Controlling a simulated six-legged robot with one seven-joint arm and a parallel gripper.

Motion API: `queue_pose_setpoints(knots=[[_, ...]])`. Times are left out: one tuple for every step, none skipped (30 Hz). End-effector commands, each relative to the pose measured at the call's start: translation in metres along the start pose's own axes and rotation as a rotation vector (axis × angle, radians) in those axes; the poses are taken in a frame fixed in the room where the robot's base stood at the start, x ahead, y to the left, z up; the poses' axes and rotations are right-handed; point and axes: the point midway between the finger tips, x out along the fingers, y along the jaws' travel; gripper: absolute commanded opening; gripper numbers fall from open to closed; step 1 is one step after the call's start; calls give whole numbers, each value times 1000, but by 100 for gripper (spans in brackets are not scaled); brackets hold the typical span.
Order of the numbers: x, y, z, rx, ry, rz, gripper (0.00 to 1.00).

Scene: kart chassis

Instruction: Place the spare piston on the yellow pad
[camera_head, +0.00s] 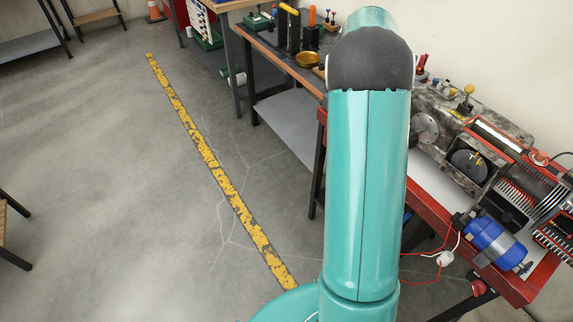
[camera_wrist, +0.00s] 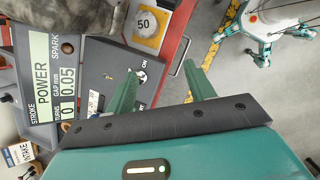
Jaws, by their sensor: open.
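My gripper (camera_wrist: 161,68) is open in the wrist view, its two green fingers apart with nothing between them. In the head view my arm hides the gripper. A yellow square (camera_wrist: 137,39) lies near the top of the wrist view, beyond the fingertips, at the edge of a red surface. I cannot tell whether this disc is the spare piston or part of the square. No other piston can be made out for sure in either view.
A grey panel with a POWER/SPARK display (camera_wrist: 54,80) and an ON switch (camera_wrist: 140,76) lies by the left finger. In the head view, the red bench (camera_head: 519,290) holds engine parts and a blue cylinder (camera_head: 493,243). A tool bench (camera_head: 268,48) stands behind.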

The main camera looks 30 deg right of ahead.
Motion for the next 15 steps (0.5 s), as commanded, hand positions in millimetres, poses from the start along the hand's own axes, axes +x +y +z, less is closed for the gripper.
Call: queue_pose_setpoints(knots=[[-23,-16,-9,30,40,21,54],[-34,-25,-14,53,62,31,54],[-48,-39,-21,85,95,43,54],[-58,-50,-26,107,118,50,54],[-68,-61,-30,130,141,56,54],[-81,-76,-36,159,172,65,54],[-90,-88,-40,180,195,70,54],[-98,-99,-44,200,218,74,54],[-110,-116,-48,226,249,79,54],[-117,-128,-52,246,273,82,54],[-124,-141,-55,266,295,84,54],[-134,-158,-58,290,325,86,54],[-140,-171,-61,308,347,87,54],[-146,-184,-63,326,370,88,54],[-153,-202,-65,351,399,87,54]])
